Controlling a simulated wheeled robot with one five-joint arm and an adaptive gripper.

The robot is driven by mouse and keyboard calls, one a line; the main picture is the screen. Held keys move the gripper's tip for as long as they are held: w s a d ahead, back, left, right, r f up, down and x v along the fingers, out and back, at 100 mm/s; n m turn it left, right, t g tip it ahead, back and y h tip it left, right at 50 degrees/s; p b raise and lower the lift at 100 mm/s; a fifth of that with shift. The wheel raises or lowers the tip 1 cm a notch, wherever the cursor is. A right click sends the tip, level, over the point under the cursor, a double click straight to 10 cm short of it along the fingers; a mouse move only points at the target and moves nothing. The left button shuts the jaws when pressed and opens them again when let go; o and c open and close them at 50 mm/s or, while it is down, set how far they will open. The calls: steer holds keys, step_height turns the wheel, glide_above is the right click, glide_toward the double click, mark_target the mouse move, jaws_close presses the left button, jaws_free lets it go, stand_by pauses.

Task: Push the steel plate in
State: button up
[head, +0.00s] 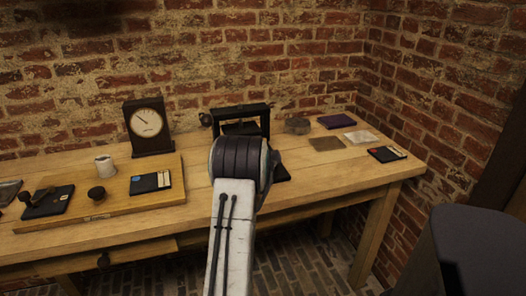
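I cannot single out the steel plate for sure. Two thin flat squares lie on the right part of the table: a brownish one (326,144) and a paler one (361,137). A dark upright frame (240,108) with a knob at its left stands at the back middle of the table. My arm, with a black ribbed joint, rises in front of it and covers its lower part. My gripper does not show; it may be hidden behind that joint.
The wooden table (400,170) stands against brick walls. A purple slab (337,121), a grey round piece (297,125) and another dark card (387,154) lie right.

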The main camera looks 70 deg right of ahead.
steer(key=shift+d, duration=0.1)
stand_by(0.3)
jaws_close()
